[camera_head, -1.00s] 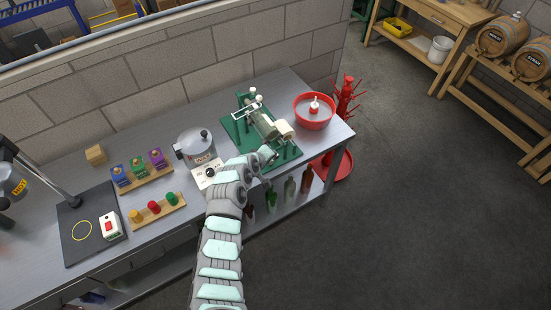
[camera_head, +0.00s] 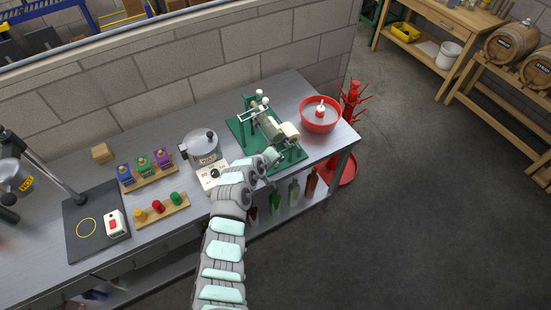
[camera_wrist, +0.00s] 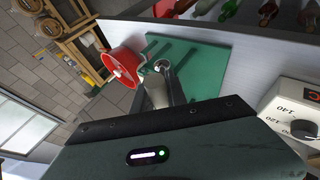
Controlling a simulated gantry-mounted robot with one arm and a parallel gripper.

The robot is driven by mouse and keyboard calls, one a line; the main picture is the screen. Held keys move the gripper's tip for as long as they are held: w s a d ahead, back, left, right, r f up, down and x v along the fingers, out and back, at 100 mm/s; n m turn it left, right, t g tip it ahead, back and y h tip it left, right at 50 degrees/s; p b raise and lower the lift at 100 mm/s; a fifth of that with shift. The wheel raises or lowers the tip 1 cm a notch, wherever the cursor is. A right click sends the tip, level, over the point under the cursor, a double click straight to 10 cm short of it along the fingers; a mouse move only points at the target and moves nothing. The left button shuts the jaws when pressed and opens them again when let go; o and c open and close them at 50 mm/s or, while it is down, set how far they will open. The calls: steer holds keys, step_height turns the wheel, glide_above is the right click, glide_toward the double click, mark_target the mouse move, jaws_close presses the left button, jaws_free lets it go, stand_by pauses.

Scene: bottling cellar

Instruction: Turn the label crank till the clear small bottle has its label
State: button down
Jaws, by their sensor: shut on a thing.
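The green label machine (camera_head: 247,130) stands on the steel bench, with its frame and rollers above a green base plate. A pale, glassy cylinder (camera_head: 269,126) lies across it, probably the clear small bottle; I cannot tell whether it bears a label. A cream roll (camera_head: 288,131) sits at its right end. My gripper (camera_head: 271,157) is at the machine's near side, shut on the label crank, whose handle is mostly hidden by the fingers. In the wrist view a grey metal arm with a round end (camera_wrist: 163,66) shows just beyond the dark gripper body, above the green base plate (camera_wrist: 205,70).
A red bowl (camera_head: 320,117) stands right of the machine. A lidded pot (camera_head: 201,149) and a white dial box (camera_head: 212,174) stand to its left, close to my arm. Several bottles stand on the lower shelf. A red bottle tree (camera_head: 351,97) stands beyond the bench's right end.

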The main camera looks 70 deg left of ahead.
steer(key=shift+r, duration=0.1)
steer(key=c, duration=1.3)
jaws_free()
steer(key=shift+c, duration=0.2)
steer(key=b+v, duration=0.1)
steer(key=v, duration=0.9)
steer(key=shift+s+d+r+b, duration=0.15)
steer(key=shift+s+d+b, duration=0.1)
steer(key=shift+s+b, duration=0.1)
